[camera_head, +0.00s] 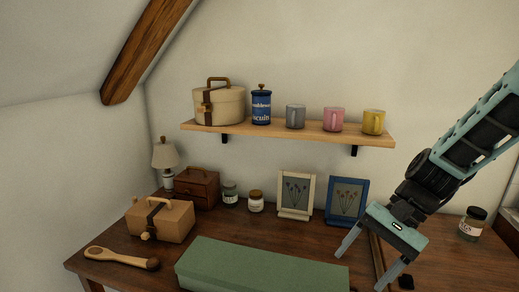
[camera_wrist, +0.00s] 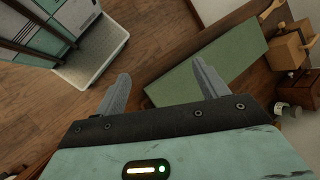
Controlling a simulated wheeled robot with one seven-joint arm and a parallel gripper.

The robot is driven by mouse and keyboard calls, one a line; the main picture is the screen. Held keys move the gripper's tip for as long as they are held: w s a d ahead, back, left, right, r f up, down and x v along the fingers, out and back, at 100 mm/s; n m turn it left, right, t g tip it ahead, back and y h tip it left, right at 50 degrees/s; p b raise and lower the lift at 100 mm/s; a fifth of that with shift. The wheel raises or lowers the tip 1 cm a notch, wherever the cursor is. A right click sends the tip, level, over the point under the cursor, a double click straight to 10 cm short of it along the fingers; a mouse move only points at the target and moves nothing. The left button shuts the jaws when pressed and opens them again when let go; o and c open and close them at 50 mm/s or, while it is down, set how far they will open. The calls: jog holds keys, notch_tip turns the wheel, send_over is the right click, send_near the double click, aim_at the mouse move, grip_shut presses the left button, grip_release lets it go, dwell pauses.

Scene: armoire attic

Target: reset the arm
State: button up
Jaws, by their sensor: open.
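My gripper (camera_head: 361,265) is at the right of the head view, above the wooden table (camera_head: 254,233), pointing downward with its two fingers apart. It holds nothing. The wrist view shows both fingers of the gripper (camera_wrist: 162,92) spread, with the table edge and a green box below and beyond them. My arm reaches up to the top right corner of the head view. A thin dark stick-like thing and a small black piece lie near the right finger; I cannot tell what they are.
A long green box (camera_head: 262,268) lies at the table's front. A tan case (camera_head: 160,221), a brush (camera_head: 120,258), a lamp (camera_head: 165,160), jars and two picture frames (camera_head: 296,194) stand around. A wall shelf (camera_head: 290,133) holds a round box, a blue tin and mugs. A jar (camera_head: 472,224) is right of my gripper.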

jog(key=s+a+r+n+t+h, duration=0.1)
jog(key=s+a+n+h, duration=0.2)
jog(key=s+n, duration=0.4)
jog(key=s+a+r+n+t+h, duration=0.1)
jog(key=s+a+r+n+h, duration=0.1)
jog(key=s+n, duration=0.5)
jog(key=s+a+h, duration=0.1)
jog(key=s+a, duration=0.1)
jog(key=shift+s+n+h, duration=0.3)
jog(key=shift+s, duration=0.1)
